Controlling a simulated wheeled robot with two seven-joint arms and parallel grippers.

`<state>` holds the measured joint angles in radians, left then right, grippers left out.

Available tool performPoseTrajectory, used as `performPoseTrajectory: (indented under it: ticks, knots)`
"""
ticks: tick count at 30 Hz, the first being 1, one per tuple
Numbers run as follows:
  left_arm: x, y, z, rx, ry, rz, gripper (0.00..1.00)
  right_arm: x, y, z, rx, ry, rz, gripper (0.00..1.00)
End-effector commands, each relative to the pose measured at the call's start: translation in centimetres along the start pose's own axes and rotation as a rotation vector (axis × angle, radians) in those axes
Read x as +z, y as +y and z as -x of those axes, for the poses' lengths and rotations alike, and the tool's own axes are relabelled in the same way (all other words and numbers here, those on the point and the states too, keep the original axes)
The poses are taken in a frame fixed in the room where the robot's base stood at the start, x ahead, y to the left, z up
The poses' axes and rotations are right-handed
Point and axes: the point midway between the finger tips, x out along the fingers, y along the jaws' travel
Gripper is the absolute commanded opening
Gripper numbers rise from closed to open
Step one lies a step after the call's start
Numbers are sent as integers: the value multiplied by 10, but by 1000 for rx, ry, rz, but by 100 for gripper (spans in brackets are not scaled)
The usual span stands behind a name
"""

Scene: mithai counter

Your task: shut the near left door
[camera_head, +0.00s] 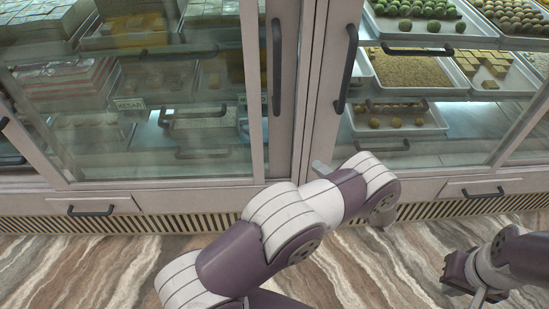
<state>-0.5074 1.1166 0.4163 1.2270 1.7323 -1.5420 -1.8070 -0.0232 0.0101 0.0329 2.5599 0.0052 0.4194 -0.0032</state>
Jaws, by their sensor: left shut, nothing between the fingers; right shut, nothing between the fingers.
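The left glass door (90,100) fills the left of the head view, with a pale frame and a dark vertical handle (276,68) near its right edge. I cannot tell from this view whether it stands slightly ajar. My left arm crosses the lower middle in front of the counter. My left gripper (321,168) is mostly hidden behind that arm; a small grey tip shows just below and right of the left door's handle, and it is shut and empty. My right gripper (478,292) is low at the right, shut and empty, well away from the doors.
The right glass door has its own vertical handle (346,68), and trays of round sweets (420,28) show behind it. Drawers with dark handles (90,209) and a slatted grille (150,224) run along the base. The marbled floor (80,270) is clear at lower left.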

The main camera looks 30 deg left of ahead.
Motion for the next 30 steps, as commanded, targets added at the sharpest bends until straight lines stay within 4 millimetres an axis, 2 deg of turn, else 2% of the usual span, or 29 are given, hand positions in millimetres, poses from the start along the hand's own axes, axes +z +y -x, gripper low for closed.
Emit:
performPoseTrajectory:
  ticks: [4, 8, 20, 24, 30]
  knots:
    - [19, -14, 2, -91, -120, -126, 0, 0, 0, -1, 0, -1, 0, 0]
    - [23, -16, -14, -99, -133, -140, 0, 1, 0, -6, 0, -1, 0, 0]
    - [34, -23, -98, -96, -131, -136, 0, 4, 0, -29, 0, -1, 0, 0]
    - [52, -28, -110, -97, -129, -138, 0, 4, 0, -34, 0, -1, 0, 0]
    - [62, -32, -118, -96, -127, -136, 0, 5, 0, -36, 0, -1, 0, 0]
